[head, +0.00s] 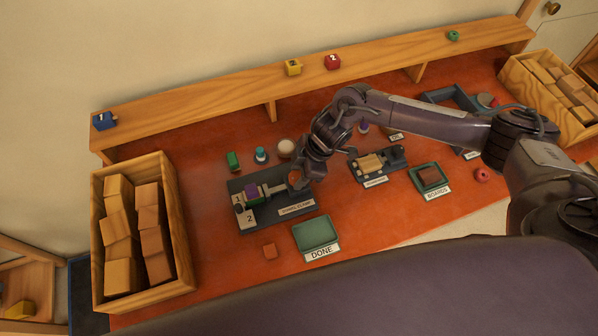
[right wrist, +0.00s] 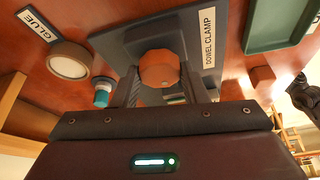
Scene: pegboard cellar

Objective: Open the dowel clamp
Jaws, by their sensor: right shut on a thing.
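The dowel clamp (head: 272,220) is a dark plate on the red bench, labelled DOWEL CLAMP. It carries light blocks marked 1 and 2 and a purple piece (head: 251,191) between parts at its left end. Its orange faceted knob (right wrist: 160,68) sits between the fingers of my right gripper (head: 297,182), which is shut on it at the clamp's right end. In the head view the gripper mostly hides the knob. The clamp's plate (right wrist: 118,42) also shows in the right wrist view. My left gripper is in neither view.
A green DONE tray (head: 316,233) and a small orange block (head: 269,251) lie in front of the clamp. A crate of wood blocks (head: 183,232) is left.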

